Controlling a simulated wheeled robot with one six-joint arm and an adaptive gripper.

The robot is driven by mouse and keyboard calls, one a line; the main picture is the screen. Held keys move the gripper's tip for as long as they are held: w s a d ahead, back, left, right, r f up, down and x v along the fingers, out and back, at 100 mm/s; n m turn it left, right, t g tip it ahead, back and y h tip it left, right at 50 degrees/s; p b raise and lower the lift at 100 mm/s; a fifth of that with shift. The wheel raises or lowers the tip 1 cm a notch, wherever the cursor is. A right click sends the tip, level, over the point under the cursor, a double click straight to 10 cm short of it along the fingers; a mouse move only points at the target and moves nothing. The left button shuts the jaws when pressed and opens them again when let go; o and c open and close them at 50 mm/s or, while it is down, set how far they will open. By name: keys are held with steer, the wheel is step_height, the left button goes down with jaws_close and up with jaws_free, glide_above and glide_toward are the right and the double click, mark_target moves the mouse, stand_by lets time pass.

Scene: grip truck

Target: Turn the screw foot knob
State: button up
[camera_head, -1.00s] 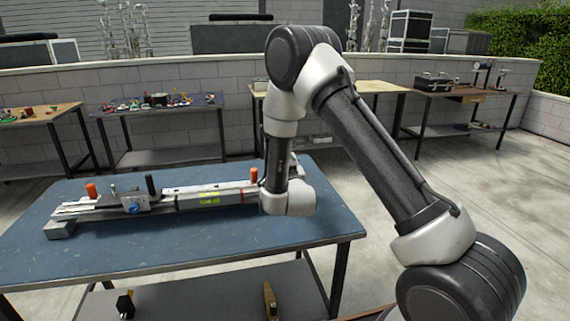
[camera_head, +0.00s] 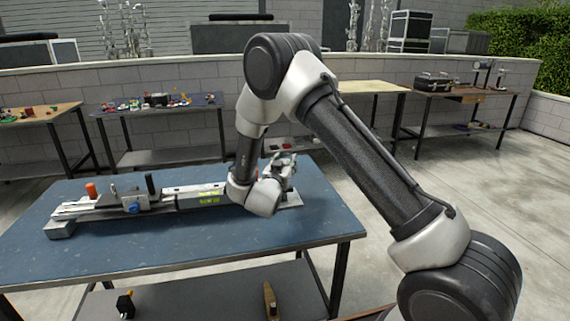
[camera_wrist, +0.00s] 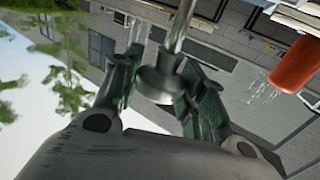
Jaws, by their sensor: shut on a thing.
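A long metal clamp-like device (camera_head: 190,197) lies across the blue table, with a blue knob, a black handle and an orange handle at its left part. My gripper (camera_head: 284,162) is at the right end of this device, partly hidden by my wrist. In the wrist view my gripper (camera_wrist: 163,72) is shut on the screw foot knob (camera_wrist: 158,82), a grey round piece on a shiny metal rod (camera_wrist: 181,22). The knob sits between the two fingers. Another orange handle (camera_wrist: 298,66) shows at the right of the wrist view. The device's right end is partly hidden by my arm.
The blue table (camera_head: 120,240) is mostly clear in front of the device. A black block (camera_head: 125,304) and a wooden-looking item (camera_head: 270,298) are below it. Other worktables with small items stand along the grey wall behind.

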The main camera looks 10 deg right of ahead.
steer(key=o, duration=1)
steer(key=shift+s, duration=0.1)
steer(key=v, duration=1.2)
